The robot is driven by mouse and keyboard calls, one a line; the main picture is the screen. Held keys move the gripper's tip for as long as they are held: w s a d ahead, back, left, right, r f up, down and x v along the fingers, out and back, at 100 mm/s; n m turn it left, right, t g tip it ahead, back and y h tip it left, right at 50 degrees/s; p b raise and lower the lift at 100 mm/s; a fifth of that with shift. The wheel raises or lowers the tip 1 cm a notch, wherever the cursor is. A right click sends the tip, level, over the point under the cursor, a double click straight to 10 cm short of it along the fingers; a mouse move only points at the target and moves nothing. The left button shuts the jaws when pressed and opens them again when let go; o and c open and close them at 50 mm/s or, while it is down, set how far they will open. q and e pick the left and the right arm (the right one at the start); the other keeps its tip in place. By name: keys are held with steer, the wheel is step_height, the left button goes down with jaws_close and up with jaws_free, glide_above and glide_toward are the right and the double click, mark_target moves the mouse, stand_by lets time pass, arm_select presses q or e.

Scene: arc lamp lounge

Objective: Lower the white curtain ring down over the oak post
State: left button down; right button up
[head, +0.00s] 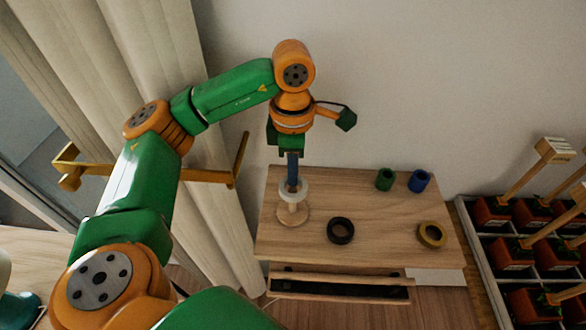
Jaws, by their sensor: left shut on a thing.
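My left gripper (292,180) points straight down over the wooden table. It is shut on the white curtain ring (294,196) at the ring's far side. The oak post (292,208) stands upright on a round base (287,220) at the table's left side. The ring is in line with the upper part of the post, above the base. The gripper and ring hide the post's top, so I cannot tell whether the ring is around it or just above it. My right gripper is not in view.
The table (380,225) also holds a black ring (340,230), a brass-coloured ring (432,235), a green cup-like piece (385,179) and a blue one (419,181). An open drawer (340,286) juts out in front. Curtains (215,215) hang at left; potted plants (491,212) stand right.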

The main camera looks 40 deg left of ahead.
arm_select(q)
steer(key=shift+s+f, duration=0.15)
steer(key=shift+f, duration=0.55)
steer(key=shift+f+b, duration=0.35)
steer(key=shift+b, duration=0.1)
steer(key=shift+r, duration=0.1)
steer(key=c, duration=1)
jaws_free()
steer(key=shift+w, duration=0.2)
steer(key=shift+o, duration=0.4)
steer(key=shift+w+a, duration=0.1)
steer(key=shift+a, duration=0.05)
